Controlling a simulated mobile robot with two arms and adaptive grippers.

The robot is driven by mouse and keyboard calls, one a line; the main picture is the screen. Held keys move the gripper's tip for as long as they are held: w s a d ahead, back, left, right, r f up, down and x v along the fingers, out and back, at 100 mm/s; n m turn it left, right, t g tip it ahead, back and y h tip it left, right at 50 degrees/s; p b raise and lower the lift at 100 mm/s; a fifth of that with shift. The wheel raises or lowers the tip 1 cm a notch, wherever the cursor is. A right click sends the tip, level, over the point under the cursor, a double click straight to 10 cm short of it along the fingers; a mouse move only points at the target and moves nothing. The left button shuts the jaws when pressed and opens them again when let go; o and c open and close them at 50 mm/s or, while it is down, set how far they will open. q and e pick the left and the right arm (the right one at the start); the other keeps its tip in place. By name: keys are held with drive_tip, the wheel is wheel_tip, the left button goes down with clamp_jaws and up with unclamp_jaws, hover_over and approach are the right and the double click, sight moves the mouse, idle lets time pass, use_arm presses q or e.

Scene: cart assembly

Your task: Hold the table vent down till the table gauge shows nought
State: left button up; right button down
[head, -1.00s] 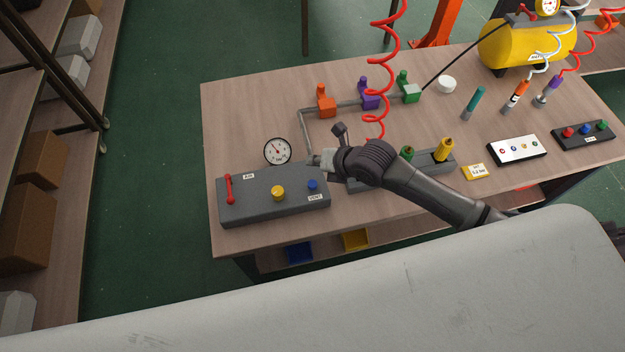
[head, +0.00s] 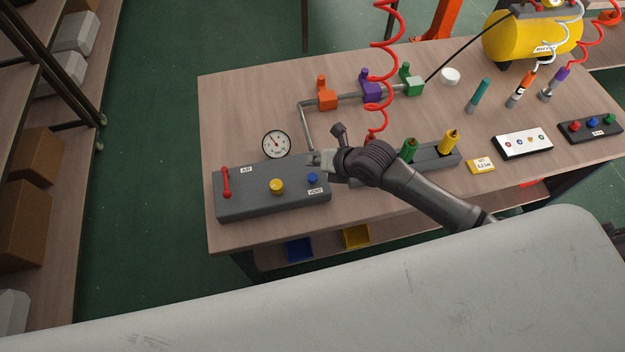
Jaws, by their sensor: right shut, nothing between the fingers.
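The table vent is a small blue button (head: 313,178) on the grey panel (head: 240,200), beside a white VENT label. The table gauge (head: 276,144) is a round white dial with a black rim behind the panel. Its needle seems to point up and left, off to one side; the figures are too small to read. My right gripper (head: 314,160) is shut and empty, just behind the blue button at the panel's back right edge. It appears apart from the button. My left gripper is not in view.
The panel also bears a red lever (head: 226,182) and a yellow knob (head: 276,186). A red coiled hose (head: 385,70) hangs behind my right wrist. A grey holder with green and yellow pieces (head: 449,142) stands right. The front strip of the table is clear.

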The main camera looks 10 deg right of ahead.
sight(315, 178)
drive_tip(key=shift+f+b, duration=1.25)
drive_tip(key=shift+f, duration=0.9)
drive_tip(key=shift+f, duration=0.15)
drive_tip(key=shift+f+b, duration=0.3)
drive_tip(key=shift+f+b, duration=0.4)
drive_tip(key=shift+f, duration=0.1)
idle(0.5)
drive_tip(key=shift+r+p, duration=0.85)
drive_tip(key=shift+r, duration=0.05)
wheel_tip(315, 178, up, 5)
drive_tip(key=p, duration=0.4)
drive_tip(key=shift+r, duration=0.1)
